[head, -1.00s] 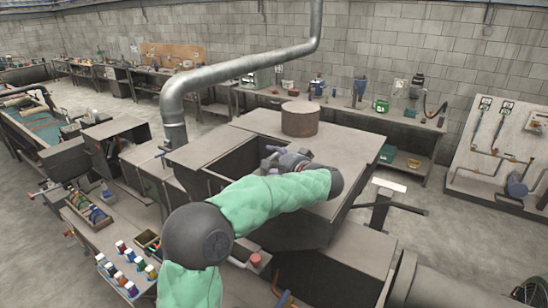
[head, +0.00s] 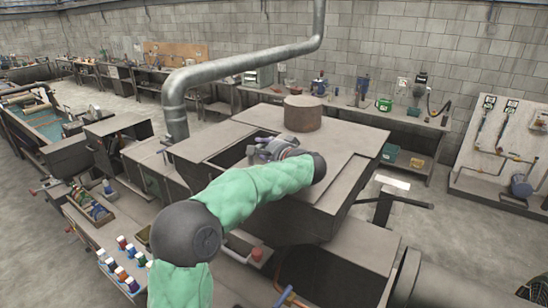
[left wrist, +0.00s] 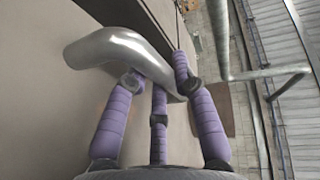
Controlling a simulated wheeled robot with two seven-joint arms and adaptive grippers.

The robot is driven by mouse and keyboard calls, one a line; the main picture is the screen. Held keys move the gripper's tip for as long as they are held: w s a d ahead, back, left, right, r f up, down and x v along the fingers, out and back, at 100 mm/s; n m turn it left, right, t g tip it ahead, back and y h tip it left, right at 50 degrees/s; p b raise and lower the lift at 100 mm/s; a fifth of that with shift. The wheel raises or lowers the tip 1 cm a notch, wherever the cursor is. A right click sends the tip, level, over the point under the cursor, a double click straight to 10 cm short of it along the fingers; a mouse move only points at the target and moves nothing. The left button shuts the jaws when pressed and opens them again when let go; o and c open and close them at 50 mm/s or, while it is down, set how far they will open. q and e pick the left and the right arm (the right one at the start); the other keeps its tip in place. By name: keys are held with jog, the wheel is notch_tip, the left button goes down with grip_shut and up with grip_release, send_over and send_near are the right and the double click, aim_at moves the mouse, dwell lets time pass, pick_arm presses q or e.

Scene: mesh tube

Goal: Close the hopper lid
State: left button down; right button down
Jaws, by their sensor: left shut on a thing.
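The hopper (head: 300,222) is a large grey metal box in the middle of the head view. Its top has a dark opening (head: 232,157) on the left, partly uncovered. The flat grey lid (head: 335,172) lies on the top to the right of the opening, under and beside my left wrist. My left gripper (head: 262,151) is at the lid's left part, next to the opening. In the left wrist view its purple fingers (left wrist: 158,82) are shut around a curved silver handle (left wrist: 105,48) on a flat grey surface. My forearm hides part of the hopper's front. My right gripper is not in view.
A rusty brown cylinder (head: 302,113) stands on the back of the hopper top. A large metal duct (head: 174,105) rises at the hopper's left. A bench with small coloured bottles (head: 123,270) is at the front left. Workbenches line the back wall.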

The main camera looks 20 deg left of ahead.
pick_arm(q)
jog(key=w+a+b, duration=0.1)
jog(key=a+b, duration=0.1)
jog(key=a, duration=0.9)
jog(key=shift+w+a+b, duration=0.3)
jog(key=shift+a+b, duration=0.05)
jog(key=shift+a, duration=0.05)
jog(key=shift+r, duration=0.15)
jog(key=c, duration=1.1)
grip_release()
jog(key=shift+a, duration=0.1)
jog(key=shift+o, duration=0.5)
jog(key=shift+w+a+f, duration=0.1)
jog(key=shift+a+f, duration=0.1)
jog(key=shift+a, duration=0.05)
jog(key=v, duration=1.2)
jog(key=shift+d, duration=0.1)
